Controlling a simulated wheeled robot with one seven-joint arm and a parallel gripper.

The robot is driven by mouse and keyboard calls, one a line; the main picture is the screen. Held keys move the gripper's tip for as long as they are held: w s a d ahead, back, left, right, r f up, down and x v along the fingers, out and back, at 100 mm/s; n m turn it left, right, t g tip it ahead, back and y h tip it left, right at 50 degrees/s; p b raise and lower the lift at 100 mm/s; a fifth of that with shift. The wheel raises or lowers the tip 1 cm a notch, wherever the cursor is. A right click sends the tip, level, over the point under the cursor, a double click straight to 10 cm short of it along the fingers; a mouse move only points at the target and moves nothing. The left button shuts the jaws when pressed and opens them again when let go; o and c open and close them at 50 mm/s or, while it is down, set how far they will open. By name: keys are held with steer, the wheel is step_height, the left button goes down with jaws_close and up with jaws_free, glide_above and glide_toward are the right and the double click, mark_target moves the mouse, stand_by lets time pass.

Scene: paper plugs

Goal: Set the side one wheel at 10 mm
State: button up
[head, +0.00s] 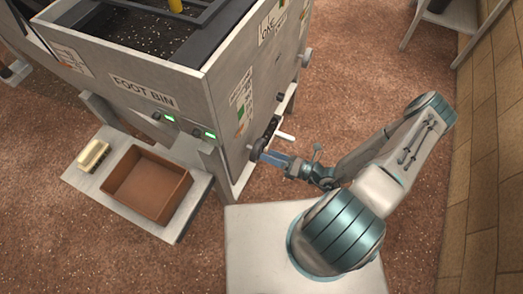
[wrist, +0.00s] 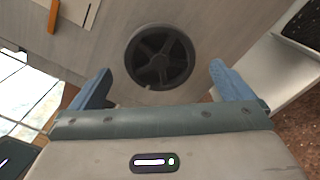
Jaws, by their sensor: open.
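The side one wheel is a dark round handwheel with spokes (wrist: 160,56) on the machine's grey side panel. It shows in the middle of the wrist view, just beyond the fingertips. In the head view the wheel (head: 266,136) is seen edge-on beside a white lever. My gripper (head: 264,157) is open and empty, pointing at the panel close to the wheel. In the wrist view its two blue fingers (wrist: 161,80) stand apart to the left and right of the wheel. I cannot tell whether they touch it. I cannot read a millimetre setting.
A brown tray (head: 148,184) and a pale yellow block (head: 94,155) sit on a low shelf. A white lever (head: 285,136) sticks out near the wheel. A brick wall stands at right.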

mark_target(254, 149)
steer(key=x, duration=0.3)
steer(key=shift+w+a, duration=0.1)
steer(key=shift+a, duration=0.15)
stand_by(0.4)
steer(key=c, duration=1)
steer(key=o, duration=1)
